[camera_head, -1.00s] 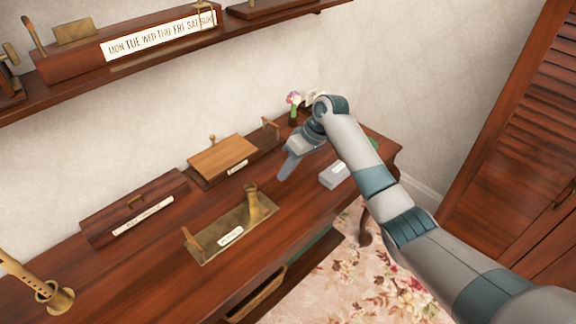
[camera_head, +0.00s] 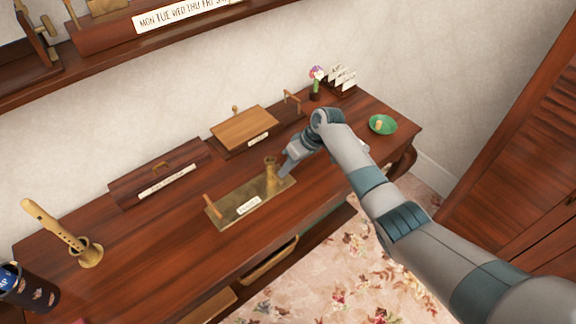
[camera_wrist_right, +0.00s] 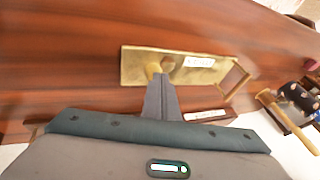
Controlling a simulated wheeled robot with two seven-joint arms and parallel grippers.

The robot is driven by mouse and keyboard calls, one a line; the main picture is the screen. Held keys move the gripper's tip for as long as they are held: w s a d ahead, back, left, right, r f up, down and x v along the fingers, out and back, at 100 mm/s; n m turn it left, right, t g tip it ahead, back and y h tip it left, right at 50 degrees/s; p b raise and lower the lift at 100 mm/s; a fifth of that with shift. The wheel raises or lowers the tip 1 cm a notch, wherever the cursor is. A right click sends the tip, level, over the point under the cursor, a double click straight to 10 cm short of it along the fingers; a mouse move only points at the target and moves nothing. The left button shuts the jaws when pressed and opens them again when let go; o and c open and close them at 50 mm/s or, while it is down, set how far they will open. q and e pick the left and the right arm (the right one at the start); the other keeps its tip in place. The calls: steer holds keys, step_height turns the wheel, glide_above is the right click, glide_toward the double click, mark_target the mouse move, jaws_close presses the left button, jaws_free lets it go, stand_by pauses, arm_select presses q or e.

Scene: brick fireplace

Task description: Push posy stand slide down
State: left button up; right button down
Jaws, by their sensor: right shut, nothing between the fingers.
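A brass plate (camera_head: 236,208) lies on the wooden desk, with a small label whose words I cannot read. An upright brass cylinder (camera_head: 271,172) stands near its right end and a wooden lever (camera_head: 213,205) at its left end. I cannot tell for sure which part is the posy stand slide. In the right wrist view the fingertips (camera_wrist_right: 161,78) are at the plate's edge, by the cylinder (camera_wrist_right: 154,68). My left gripper is out of view.
Behind the plate stand a wooden box (camera_head: 244,127) and a dark box with a handle (camera_head: 160,177). A recorder (camera_head: 55,225) stands at the left.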

step_height(320, 180, down, 4)
steer(key=shift+r+b, duration=0.25)
steer(key=shift+b, duration=1)
steer(key=shift+s, duration=0.15)
steer(key=shift+f, duration=0.15)
steer(key=shift+d, duration=0.1)
